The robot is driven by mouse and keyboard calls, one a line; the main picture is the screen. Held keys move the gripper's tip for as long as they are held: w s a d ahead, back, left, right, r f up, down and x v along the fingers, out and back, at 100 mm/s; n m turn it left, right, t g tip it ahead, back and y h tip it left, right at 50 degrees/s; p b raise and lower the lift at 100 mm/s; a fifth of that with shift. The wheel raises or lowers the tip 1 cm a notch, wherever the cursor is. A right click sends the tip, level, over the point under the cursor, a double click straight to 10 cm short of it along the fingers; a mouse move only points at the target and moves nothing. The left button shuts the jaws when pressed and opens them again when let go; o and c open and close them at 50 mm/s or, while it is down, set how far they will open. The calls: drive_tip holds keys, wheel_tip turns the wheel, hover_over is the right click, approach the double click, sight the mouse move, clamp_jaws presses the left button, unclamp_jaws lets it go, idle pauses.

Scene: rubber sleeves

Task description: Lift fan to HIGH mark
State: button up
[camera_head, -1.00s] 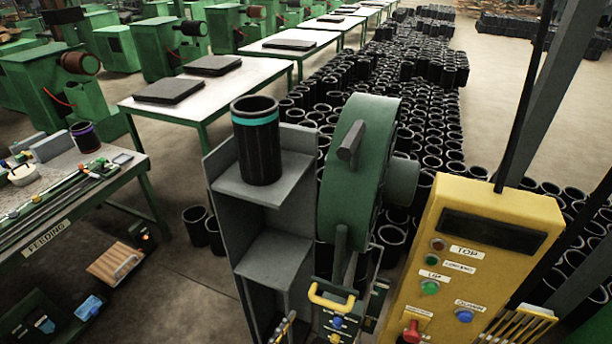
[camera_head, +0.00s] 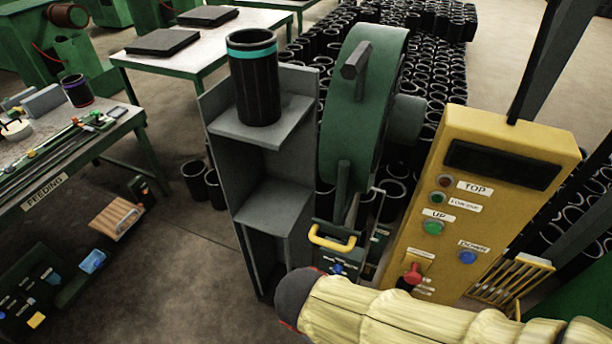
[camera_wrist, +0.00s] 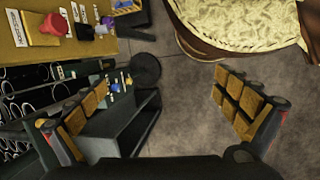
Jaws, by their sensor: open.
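A green round housing (camera_head: 362,120) with a dark grip, which looks like the fan, stands upright behind the grey shelf stand. No HIGH mark is readable. A yellow control panel (camera_head: 500,200) stands to its right, with a green UP button (camera_head: 433,228), a blue DOWN button (camera_head: 467,257) and a red knob (camera_head: 413,272). In the wrist view, my gripper (camera_wrist: 165,112) is open and empty, its orange-padded fingers apart above the floor. The panel (camera_wrist: 40,25) and its red knob (camera_wrist: 55,24) show at upper left, apart from the fingers. My gripper does not show in the head view.
A black sleeve with a teal band (camera_head: 254,80) stands on the grey stand (camera_head: 275,190). A FEEDING bench (camera_head: 60,165) is at left. Many black sleeves (camera_head: 440,60) cover the floor behind. A yellow rack (camera_head: 510,278) is right of the panel. Floor at lower left-centre is clear.

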drive_tip(key=w+d+r+m+t+y+b, duration=0.1)
drive_tip(key=w+d+r+m+t+b, duration=0.1)
drive_tip(key=w+d+r+m+b, duration=0.1)
drive_tip(key=w+d+r+m+t+y+b, duration=0.2)
drive_tip(key=w+d+r+m+b, duration=0.1)
drive_tip(key=d+m, duration=0.5)
drive_tip(key=shift+w+r+m+b, duration=0.25)
drive_tip(key=shift+r+m+b, duration=0.3)
drive_tip(key=shift+b, duration=0.4)
